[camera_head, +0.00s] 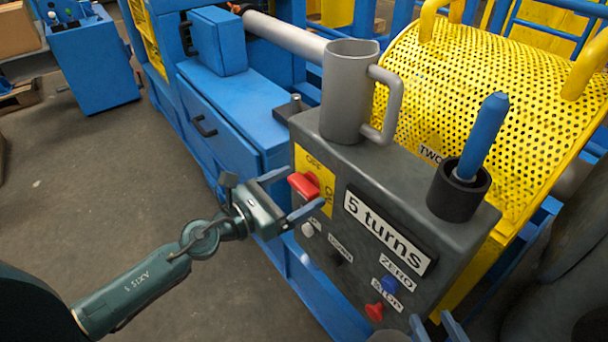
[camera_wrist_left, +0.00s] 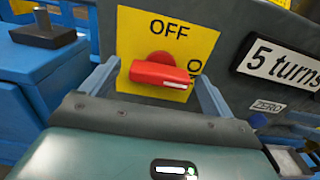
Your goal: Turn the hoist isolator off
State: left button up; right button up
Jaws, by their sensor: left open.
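The hoist isolator is a red rotary handle (camera_head: 304,186) on a yellow plate (camera_head: 326,206) on the left part of the grey control box. In the left wrist view the red handle (camera_wrist_left: 160,76) lies nearly level, its white mark at the right end, beside the sideways "ON" lettering. "OFF" is printed above it. My left gripper (camera_head: 290,194) is open, its fingers pointing at the plate on either side of the handle. I cannot tell whether they touch it. My right gripper (camera_head: 437,327) shows only its fingertips, apart and empty, at the bottom edge.
The grey box (camera_head: 420,170) also carries a "5 turns" sign (camera_head: 388,231), a blue button (camera_head: 389,284), a red button (camera_head: 374,312), a grey mug-like cylinder (camera_head: 345,95) and a blue-handled tool (camera_head: 484,135) in a black cup. A yellow perforated guard (camera_head: 480,80) stands behind.

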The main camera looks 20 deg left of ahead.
pick_arm(q)
jog(key=shift+w+d, duration=0.1)
jog(key=shift+d, duration=0.05)
jog(key=shift+c, duration=0.6)
jog(key=c, duration=0.9)
jog(key=shift+o, duration=0.2)
